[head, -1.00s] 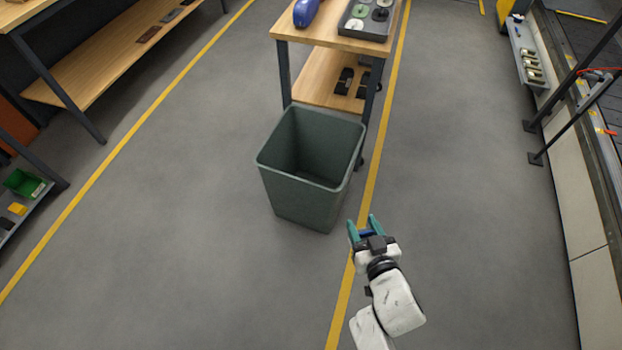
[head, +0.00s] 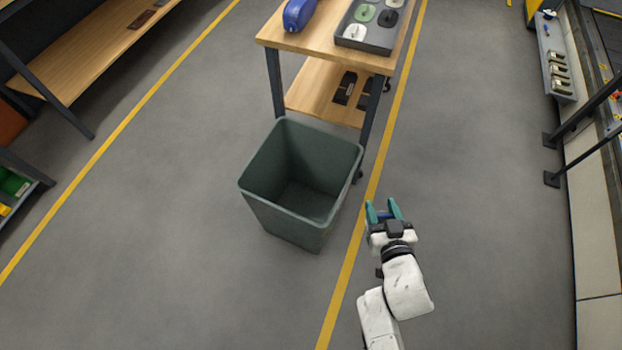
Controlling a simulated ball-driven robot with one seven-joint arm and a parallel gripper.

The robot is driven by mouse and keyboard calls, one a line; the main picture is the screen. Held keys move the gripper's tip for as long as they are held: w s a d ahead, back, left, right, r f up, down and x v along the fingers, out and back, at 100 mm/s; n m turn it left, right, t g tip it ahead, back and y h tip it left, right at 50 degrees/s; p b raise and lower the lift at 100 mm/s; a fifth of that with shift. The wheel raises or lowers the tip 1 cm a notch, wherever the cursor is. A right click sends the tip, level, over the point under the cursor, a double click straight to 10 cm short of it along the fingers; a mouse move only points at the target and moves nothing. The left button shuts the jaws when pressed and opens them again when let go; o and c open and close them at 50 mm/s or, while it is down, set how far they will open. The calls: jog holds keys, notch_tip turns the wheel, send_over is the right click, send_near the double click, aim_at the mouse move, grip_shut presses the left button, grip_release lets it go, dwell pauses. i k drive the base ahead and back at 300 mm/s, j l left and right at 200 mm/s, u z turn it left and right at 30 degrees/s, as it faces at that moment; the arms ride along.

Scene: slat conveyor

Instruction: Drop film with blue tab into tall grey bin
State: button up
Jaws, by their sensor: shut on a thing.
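The tall grey bin (head: 285,218) stands upright on the floor near the middle of the head view, a dark grey-green colour, with its open top facing me. Its visible inside looks empty. My gripper (head: 382,208), with teal fingers, is to the right of the bin, apart from its rim and not over the opening. It is shut on a small blue piece (head: 382,215) that shows between the fingers. This seems to be the blue tab; the film itself cannot be made out.
A wooden workbench (head: 330,38) stands behind the bin, with a blue bottle-like object (head: 299,14) and a grey tray (head: 350,43) on top. Shelving is at the left, the conveyor side (head: 590,200) at the right. Floor is clear around the bin and gripper.

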aim_at(320, 208)
jog(key=i+j+z, duration=0.2)
jog(key=i+j, duration=0.7)
jog(key=j, duration=0.3)
jog(key=i+j, duration=0.1)
jog(key=j, duration=0.15)
jog(key=i+z, duration=0.05)
